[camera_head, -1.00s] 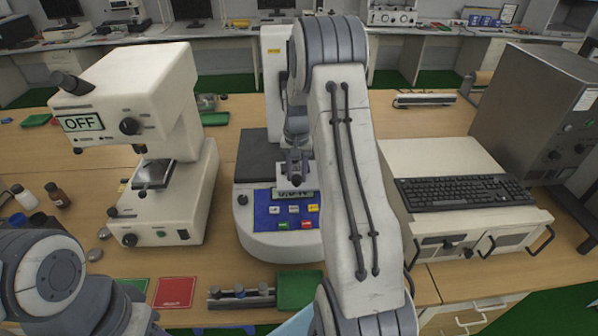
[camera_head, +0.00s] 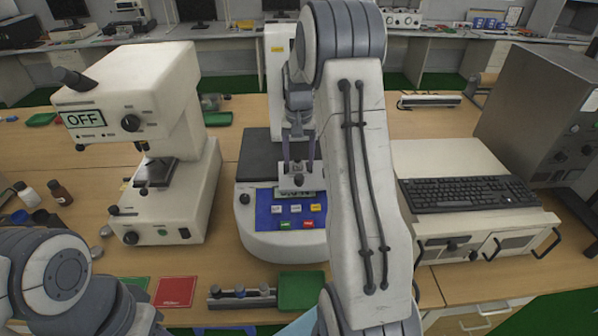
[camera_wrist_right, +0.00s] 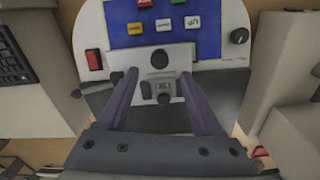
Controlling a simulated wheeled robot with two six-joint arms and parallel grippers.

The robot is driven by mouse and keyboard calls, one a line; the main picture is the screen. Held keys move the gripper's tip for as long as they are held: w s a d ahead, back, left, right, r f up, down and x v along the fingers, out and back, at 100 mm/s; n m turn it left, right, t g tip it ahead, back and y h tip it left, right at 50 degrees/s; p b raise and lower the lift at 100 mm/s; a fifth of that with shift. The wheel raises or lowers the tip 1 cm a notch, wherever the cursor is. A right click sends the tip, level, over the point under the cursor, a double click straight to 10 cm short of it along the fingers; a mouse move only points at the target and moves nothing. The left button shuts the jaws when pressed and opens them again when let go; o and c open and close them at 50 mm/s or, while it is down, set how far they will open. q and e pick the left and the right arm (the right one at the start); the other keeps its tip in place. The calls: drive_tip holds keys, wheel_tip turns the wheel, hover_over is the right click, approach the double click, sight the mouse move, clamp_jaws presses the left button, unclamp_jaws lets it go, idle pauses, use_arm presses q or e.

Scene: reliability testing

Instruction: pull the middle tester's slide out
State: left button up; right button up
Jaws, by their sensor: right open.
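The middle tester (camera_head: 262,222) is a white machine with a blue button panel, a small display and a dark flat top. Its slide (camera_head: 298,182) is a pale block with a dark round knob on its front, just above the panel. My right gripper (camera_head: 298,170) is open, pointing down at the slide. In the right wrist view the two fingers (camera_wrist_right: 159,74) are spread, with the slide's plate and black knob (camera_wrist_right: 160,59) at their tips and a smaller knob (camera_wrist_right: 163,98) between them. Contact is not clear. My left gripper is out of the picture.
An "OFF" tester (camera_head: 150,120) with a microscope head stands left. A keyboard (camera_head: 468,193) lies on a white unit at right, beside a grey cabinet (camera_head: 540,110).

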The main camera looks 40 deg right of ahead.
wheel_tip(320, 180, up, 5)
drive_tip(key=shift+f, duration=0.15)
drive_tip(key=shift+a, duration=0.1)
idle(0.4)
